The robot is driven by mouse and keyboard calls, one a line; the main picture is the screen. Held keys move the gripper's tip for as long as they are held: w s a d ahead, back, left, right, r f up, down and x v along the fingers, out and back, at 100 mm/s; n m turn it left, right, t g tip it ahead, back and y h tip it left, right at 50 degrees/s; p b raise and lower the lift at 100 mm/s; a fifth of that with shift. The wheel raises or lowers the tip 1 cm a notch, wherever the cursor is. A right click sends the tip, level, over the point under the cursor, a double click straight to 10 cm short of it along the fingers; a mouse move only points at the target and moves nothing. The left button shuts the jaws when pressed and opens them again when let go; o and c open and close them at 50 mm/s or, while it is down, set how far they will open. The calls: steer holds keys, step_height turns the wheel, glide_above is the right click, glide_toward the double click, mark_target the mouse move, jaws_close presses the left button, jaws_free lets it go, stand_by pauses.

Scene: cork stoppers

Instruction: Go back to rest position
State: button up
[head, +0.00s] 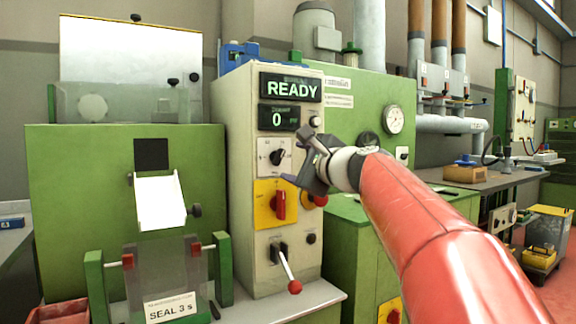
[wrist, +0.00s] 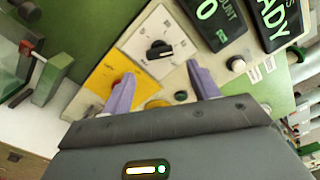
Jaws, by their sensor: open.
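My gripper (head: 296,162) is at the end of my red arm, in front of the right side of the beige control panel (head: 235,150). In the wrist view my gripper (wrist: 160,78) shows two purple fingers spread apart, with nothing held between them. The panel face lies beyond the fingertips. A black rotary knob (wrist: 159,50) on a white plate shows beyond and between them. A red switch handle on a yellow plate (wrist: 105,75) is partly hidden by the left finger. I cannot tell the exact gap to the panel.
The panel's displays read READY (head: 291,88) and 0 (head: 277,118). A red-tipped lever (head: 295,286) sticks out low on the panel. A green machine with a clear guard (head: 165,275) stands left. A green cabinet with a gauge (head: 393,119) and a workbench (head: 500,177) stand right.

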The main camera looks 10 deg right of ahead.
steer(key=shift+v, duration=0.9)
steer(key=s+a+f+n+g+h+p, duration=0.1)
steer(key=s+a+f+n+g, duration=0.2)
steer(key=s+f+n, duration=0.35)
steer(key=s+a+f+n+g+p, duration=0.2)
steer(key=s+a+f+n+g, duration=0.15)
steer(key=s+f, duration=0.45)
steer(key=s+d+f+n+g+h, duration=0.1)
steer(key=s+f+n+g+h, duration=0.1)
steer(key=s+f+n, duration=0.3)
steer(key=s+d+f+n+g+h+p, duration=0.1)
steer(key=s+f+n, duration=0.4)
steer(key=s+f, duration=0.6)
step_height(320, 180, down, 4)
steer(key=shift+s+d+r+g+h, duration=0.15)
steer(key=shift+s+d+g+h, duration=0.1)
steer(key=shift+d+g+h, duration=0.7)
steer(key=shift+a, duration=0.2)
